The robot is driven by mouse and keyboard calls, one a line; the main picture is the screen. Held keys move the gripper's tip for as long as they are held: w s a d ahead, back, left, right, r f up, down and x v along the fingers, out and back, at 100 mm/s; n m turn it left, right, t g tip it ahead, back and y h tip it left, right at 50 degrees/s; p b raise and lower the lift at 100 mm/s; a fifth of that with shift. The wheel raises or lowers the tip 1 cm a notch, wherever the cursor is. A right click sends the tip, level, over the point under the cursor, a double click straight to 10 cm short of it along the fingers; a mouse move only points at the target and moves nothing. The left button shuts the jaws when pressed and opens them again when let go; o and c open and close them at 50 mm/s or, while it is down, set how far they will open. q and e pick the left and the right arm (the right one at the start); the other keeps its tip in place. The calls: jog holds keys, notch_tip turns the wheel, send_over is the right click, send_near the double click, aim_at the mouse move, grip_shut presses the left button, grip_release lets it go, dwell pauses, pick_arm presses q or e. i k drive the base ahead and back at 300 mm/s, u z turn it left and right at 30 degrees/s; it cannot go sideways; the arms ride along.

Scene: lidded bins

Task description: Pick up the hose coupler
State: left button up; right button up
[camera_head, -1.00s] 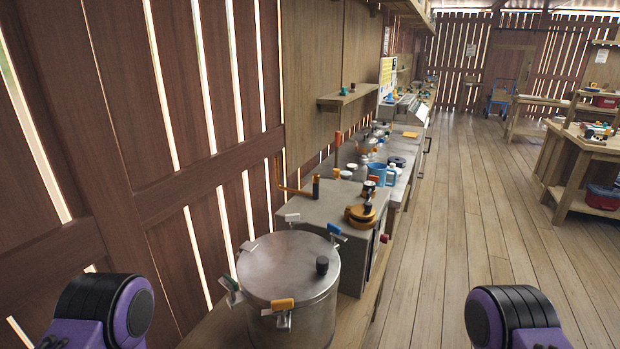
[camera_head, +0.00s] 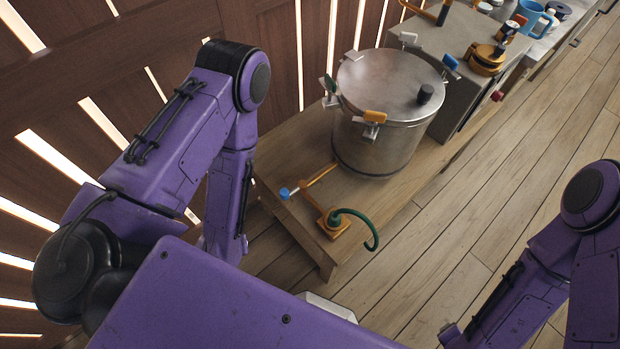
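In the head view, an orange fitting with a dark green curved hose (camera_head: 366,218) sits near the front corner of the low wooden table (camera_head: 388,200). It looks like the hose coupler, though I cannot be sure. An orange rod with a blue tip (camera_head: 304,183) lies just behind it, and I cannot tell whether they are joined. My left arm comes in from the left and bends down to the left of the table, its gripper out of sight. My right arm is at the lower right, its gripper also out of sight.
A large lidded metal pot (camera_head: 380,150) with several coloured clamps stands on the table behind the fitting. A grey counter (camera_head: 470,35) with tools and a blue mug (camera_head: 535,18) is beyond it. A slatted wooden wall borders the left. The plank floor at right is clear.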

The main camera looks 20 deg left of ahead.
aim_at(333, 222)
jog(key=u, duration=2)
jog(key=k, duration=1.7)
jog(key=z, duration=1)
jog(key=i, duration=1.5)
